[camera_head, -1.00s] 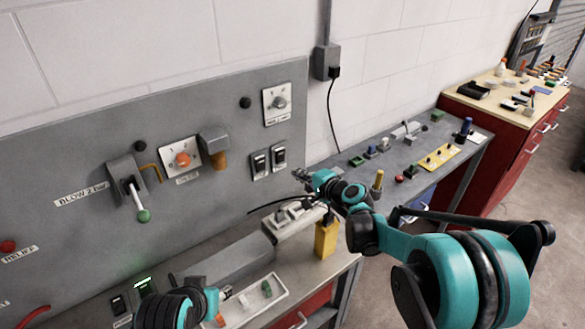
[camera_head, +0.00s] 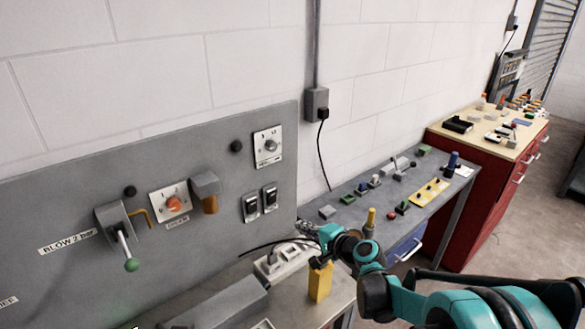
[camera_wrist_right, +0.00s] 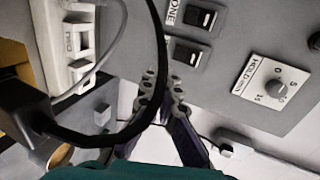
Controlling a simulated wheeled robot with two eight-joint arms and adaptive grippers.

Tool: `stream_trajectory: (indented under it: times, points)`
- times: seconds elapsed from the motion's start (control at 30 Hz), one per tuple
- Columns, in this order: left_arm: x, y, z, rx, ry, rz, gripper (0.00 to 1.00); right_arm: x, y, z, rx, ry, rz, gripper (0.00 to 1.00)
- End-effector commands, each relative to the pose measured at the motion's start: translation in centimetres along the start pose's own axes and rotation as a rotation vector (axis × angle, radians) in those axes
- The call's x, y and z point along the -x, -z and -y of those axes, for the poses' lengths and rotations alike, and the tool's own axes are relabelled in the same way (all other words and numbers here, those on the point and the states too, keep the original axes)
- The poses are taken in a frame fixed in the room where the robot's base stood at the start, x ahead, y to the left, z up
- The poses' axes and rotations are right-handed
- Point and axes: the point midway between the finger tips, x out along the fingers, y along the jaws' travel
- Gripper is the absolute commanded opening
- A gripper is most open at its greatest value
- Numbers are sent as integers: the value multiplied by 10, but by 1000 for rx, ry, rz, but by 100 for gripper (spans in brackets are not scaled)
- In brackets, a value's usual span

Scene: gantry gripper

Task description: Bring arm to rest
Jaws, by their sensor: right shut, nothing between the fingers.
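My right arm comes in from the lower right in the head view, with teal and black links. My right gripper (camera_head: 308,228) is at its end, in front of the grey panel's lower right corner, above the socket strip and the yellow block. In the right wrist view the two fingers (camera_wrist_right: 164,88) are together and empty, pointing toward the panel's switches. A black cable (camera_wrist_right: 160,70) passes close to the fingers; I cannot tell whether it touches them. My left gripper is not in view.
The grey panel (camera_head: 75,205) carries a green-knobbed lever (camera_head: 131,264), an orange knob (camera_head: 174,204) and two rocker switches (camera_head: 260,203). A white socket strip (camera_head: 285,258) and a yellow block (camera_head: 320,282) are below my right gripper. A bench with small parts and a red cabinet (camera_head: 475,170) stand to the right.

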Motion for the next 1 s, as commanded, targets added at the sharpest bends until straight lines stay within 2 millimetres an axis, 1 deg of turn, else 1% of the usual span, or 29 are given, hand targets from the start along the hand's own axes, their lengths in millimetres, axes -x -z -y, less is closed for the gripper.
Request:
stream_trajectory:
  times: [0.07,0.13,0.17,0.27,0.3,0.37,0.4,0.47,0.6,0.7,0.8,0.83,0.9,1.0]
  points:
    - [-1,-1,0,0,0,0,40,6,-4,0,28,-18,0,0]
    - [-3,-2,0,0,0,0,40,18,-12,-2,80,-52,-1,0]
    - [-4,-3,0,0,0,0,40,24,-16,-3,113,-73,-1,0]
    - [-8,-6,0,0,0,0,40,55,-33,-13,248,-163,1,0]
    - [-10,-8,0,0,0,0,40,69,-40,-18,309,-205,3,0]
    - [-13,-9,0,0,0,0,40,91,-50,-29,400,-269,6,0]
    - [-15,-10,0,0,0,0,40,106,-56,-36,459,-312,9,0]
    - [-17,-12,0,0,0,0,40,129,-64,-50,548,-377,15,0]
    - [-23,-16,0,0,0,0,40,184,-79,-86,749,-531,30,0]
    - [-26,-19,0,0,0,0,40,220,-86,-113,879,-638,44,0]
    - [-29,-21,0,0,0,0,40,250,-89,-136,981,-727,57,0]
    - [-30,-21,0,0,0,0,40,257,-89,-141,1005,-749,60,0]
    - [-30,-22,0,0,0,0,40,270,-90,-152,1052,-790,66,0]
    - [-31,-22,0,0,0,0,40,280,-90,-160,1089,-826,72,0]
